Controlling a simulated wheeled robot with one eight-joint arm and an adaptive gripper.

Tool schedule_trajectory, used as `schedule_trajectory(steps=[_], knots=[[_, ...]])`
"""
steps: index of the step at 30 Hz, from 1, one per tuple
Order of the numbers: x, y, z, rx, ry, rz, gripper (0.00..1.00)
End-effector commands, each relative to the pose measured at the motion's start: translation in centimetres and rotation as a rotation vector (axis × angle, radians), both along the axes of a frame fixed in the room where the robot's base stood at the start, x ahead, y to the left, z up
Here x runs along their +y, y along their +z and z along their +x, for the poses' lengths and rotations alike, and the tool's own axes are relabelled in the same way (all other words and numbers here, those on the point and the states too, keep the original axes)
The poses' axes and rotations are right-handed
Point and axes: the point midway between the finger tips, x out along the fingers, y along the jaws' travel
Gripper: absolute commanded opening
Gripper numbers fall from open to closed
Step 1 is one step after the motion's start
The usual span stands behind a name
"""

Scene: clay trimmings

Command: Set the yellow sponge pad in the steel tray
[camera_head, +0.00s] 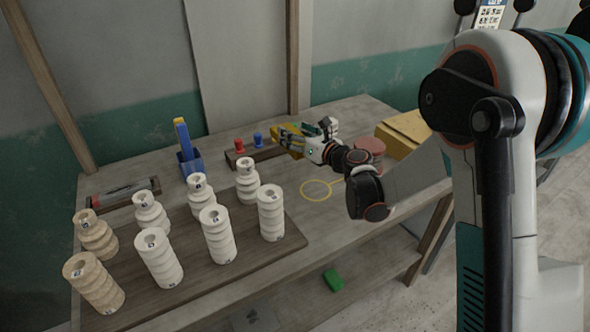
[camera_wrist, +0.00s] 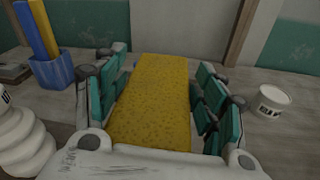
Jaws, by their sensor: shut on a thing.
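My gripper (camera_head: 293,139) is shut on the yellow sponge pad (camera_wrist: 152,100), with its teal-padded fingers on both sides of the pad. It holds the pad over the back part of the table, near the wooden peg rack. In the wrist view, the pad extends forward between the fingers (camera_wrist: 152,95). I cannot make out a steel tray for certain in either view. A shallow brown-edged tray (camera_head: 148,184) with a grey and red item in it lies at the table's left back.
Several pale ribbed clay pieces (camera_head: 217,236) stand on a board at the front left. A blue holder (camera_head: 191,163) with upright tools, a peg rack (camera_head: 262,153) and a white tub (camera_wrist: 270,101) stand farther back.

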Motion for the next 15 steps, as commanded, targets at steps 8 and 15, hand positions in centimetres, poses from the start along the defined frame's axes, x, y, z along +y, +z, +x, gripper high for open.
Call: schedule_trajectory(steps=[8, 15], knots=[[0.0, -5.9, 0.0, 0.000, 0.000, 0.000, 0.20], [0.0, -7.2, 0.0, 0.001, 0.000, -0.001, 0.20]])
